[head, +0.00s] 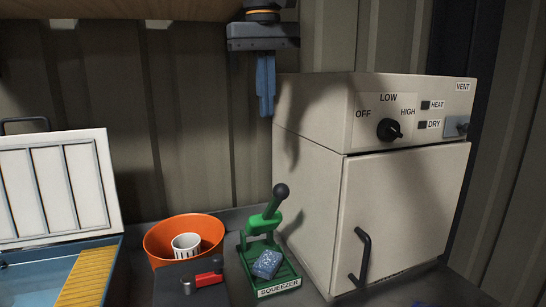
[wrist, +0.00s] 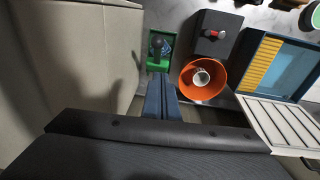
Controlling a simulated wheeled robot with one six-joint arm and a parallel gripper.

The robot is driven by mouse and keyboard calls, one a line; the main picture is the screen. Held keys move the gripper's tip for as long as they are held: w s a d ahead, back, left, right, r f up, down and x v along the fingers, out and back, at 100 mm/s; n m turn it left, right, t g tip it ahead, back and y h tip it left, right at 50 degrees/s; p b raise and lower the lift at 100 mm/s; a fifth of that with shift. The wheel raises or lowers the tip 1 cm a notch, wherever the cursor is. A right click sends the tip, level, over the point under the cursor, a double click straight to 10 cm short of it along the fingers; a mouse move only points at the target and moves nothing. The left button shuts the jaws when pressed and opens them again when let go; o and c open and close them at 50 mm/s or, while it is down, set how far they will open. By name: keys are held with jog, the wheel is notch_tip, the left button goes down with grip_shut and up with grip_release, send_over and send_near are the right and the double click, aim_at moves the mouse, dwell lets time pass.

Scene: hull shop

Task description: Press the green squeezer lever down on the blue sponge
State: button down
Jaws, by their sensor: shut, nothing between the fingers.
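The green squeezer (head: 247,262) stands on the worktop, labelled SQUEEZER at its front. Its green lever (head: 266,222) is raised, tilted up to the right, with a dark knob on top. The blue sponge (head: 267,263) lies on the slatted green base, in front of the lever. My gripper (head: 266,108) is shut and empty, pointing down, well above and apart from the squeezer. In the wrist view, my gripper (wrist: 160,78) shows just below the squeezer (wrist: 153,65), whose knob hides part of the sponge.
A cream oven-like cabinet (head: 390,205) stands close to the squeezer's right. An orange bucket (head: 160,250) holding a white cup (head: 186,245) is at its left. A red-handled tool (head: 205,279) lies on a dark block. An open cooler (head: 60,240) is far left.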

jog(key=f+p, duration=0.1)
jog(key=f, duration=0.3)
jog(key=d+f+p, duration=0.1)
jog(key=f, duration=0.3)
jog(key=f+p, duration=0.1)
jog(key=f, duration=0.3)
jog(key=shift+w+d, duration=0.1)
jog(key=shift+d, duration=0.15)
jog(key=shift+s+d+f+p, duration=0.2)
jog(key=shift+f+p, duration=0.15)
jog(key=shift+f, duration=0.35)
